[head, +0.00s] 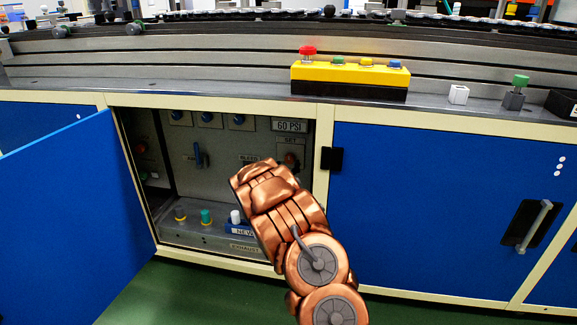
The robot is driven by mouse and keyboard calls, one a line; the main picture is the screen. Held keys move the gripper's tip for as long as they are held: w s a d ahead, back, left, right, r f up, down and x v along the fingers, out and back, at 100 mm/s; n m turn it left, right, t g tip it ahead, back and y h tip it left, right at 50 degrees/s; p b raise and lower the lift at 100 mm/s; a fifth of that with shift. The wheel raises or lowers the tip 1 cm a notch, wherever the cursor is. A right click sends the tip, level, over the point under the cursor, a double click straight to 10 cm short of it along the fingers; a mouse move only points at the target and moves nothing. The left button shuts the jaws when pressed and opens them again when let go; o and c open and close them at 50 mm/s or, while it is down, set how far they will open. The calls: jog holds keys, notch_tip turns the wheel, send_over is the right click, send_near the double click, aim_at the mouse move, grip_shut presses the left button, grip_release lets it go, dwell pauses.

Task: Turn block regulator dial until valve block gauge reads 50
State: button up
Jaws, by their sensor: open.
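The block regulator dial seems to be the reddish-brown knob (291,160) under a "SET" label, on the right of the grey panel inside the open cabinet. A plate (289,126) above it reads "60 PSI". Several round blue-faced fittings (207,118) line the panel top; I cannot tell whether one is the valve block gauge, and no needle is readable. My gripper (262,172), at the end of my copper arm, is open in front of the panel, left of and below the knob. Its fingers are mostly hidden, and I cannot tell whether it touches anything.
The blue cabinet door (75,200) stands open at left. A blue lever (198,156) and several coloured fittings (206,217) are inside the cabinet. A closed blue door (430,210) is at right. A yellow button box (350,78) sits on the ledge above.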

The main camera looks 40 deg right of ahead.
aim_at(290, 158)
jog(key=shift+x, duration=1.25)
jog(key=shift+r, duration=0.1)
jog(key=c, duration=1.1)
jog(key=shift+c, duration=0.2)
